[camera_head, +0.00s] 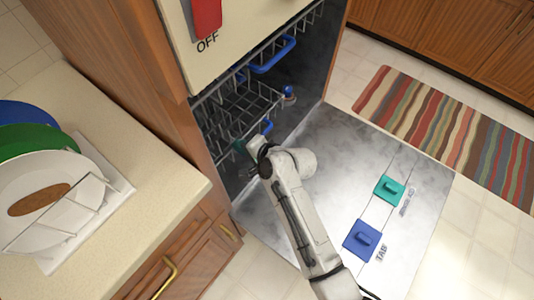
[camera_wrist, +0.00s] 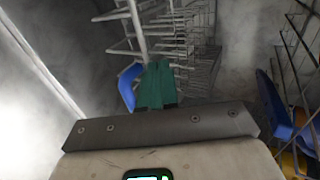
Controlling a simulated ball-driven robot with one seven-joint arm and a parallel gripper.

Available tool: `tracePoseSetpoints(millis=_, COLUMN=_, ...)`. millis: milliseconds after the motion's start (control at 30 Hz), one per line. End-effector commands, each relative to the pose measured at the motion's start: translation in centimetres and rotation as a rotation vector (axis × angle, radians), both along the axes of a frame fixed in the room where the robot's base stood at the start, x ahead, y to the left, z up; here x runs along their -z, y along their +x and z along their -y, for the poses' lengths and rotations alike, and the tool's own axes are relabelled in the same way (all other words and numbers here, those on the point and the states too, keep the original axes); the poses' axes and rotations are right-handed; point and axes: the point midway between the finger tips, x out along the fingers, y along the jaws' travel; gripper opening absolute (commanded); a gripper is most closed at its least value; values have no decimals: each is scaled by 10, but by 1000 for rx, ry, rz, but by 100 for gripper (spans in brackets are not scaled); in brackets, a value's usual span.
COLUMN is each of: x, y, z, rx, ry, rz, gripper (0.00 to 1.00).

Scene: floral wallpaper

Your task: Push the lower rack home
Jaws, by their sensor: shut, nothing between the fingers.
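The dishwasher stands open, with wire racks inside. A grey wire rack (camera_head: 240,108) shows below the upper blue handle (camera_head: 272,55). A lower blue handle (camera_head: 267,127) shows just beside my gripper (camera_head: 243,147), which is inside the opening, past the door's inner end. In the wrist view, my teal fingers (camera_wrist: 157,85) are together and empty. They point at grey rack wires (camera_wrist: 190,45), with a blue handle piece (camera_wrist: 128,88) close at their left. I cannot tell whether they touch it. My arm hides part of the lower rack.
A counter (camera_head: 165,160) with a plate rack (camera_head: 110,170) stands at left. A striped rug (camera_head: 450,130) lies at right.

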Motion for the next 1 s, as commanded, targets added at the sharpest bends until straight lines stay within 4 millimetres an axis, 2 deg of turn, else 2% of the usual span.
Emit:
tracePoseSetpoints(millis=500, x=-40, y=-41, z=55, rx=2, ry=1, rz=1, gripper=0)
tracePoseSetpoints(millis=733, x=-47, y=-48, z=63, rx=1, ry=1, rz=2, gripper=0)
tracePoseSetpoints(millis=1000, x=-45, y=-51, z=69, rx=-3, ry=-18, rz=3, gripper=0)
